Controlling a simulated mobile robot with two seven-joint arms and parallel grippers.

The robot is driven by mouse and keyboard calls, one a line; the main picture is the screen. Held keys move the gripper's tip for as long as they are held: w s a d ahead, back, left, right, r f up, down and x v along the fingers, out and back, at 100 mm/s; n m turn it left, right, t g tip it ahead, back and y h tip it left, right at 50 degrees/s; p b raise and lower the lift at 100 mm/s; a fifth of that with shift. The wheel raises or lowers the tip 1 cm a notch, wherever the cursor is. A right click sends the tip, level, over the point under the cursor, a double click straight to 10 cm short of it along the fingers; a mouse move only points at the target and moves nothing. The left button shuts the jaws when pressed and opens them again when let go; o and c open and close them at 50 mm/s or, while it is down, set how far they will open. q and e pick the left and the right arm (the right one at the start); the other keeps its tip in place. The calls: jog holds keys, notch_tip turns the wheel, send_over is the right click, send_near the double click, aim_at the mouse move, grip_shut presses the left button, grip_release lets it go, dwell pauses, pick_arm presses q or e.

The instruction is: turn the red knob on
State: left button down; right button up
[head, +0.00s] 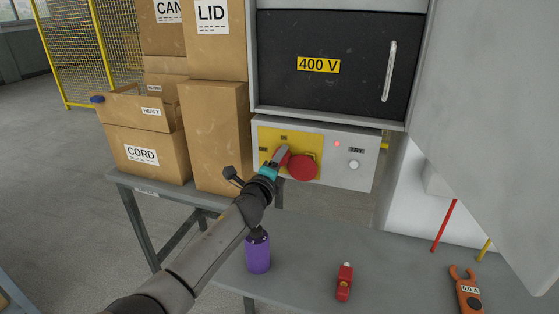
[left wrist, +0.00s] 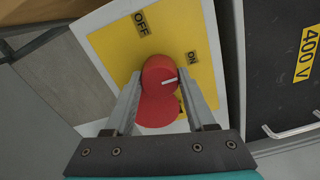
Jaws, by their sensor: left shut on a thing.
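The red knob (head: 303,168) sits on a yellow plate (head: 277,138) on the front of a light grey box under the dark 400 V door. In the left wrist view the knob (left wrist: 156,92) fills the space between the two fingers of my left gripper (left wrist: 160,92), which is shut on it. A white line on the knob points to the right side, near the ON label (left wrist: 191,59). The OFF label (left wrist: 141,23) is farther up the plate. In the head view my left gripper (head: 283,160) covers the knob's left side. My right gripper is not in view.
A small red light (head: 337,144) shows on the box, above a round white button (head: 354,164). Cardboard boxes (head: 215,135) stand at left.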

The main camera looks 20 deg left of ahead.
pick_arm(q)
jog(key=shift+c, duration=1.2)
grip_release()
jog(key=shift+s+a+p, duration=0.15)
jog(key=shift+s+p, duration=0.5)
jog(key=shift+s, duration=3.15)
jog(key=shift+s+a+p, duration=0.1)
jog(key=shift+s+p, duration=0.55)
jog(key=shift+s, duration=3.15)
jog(key=shift+f, duration=0.1)
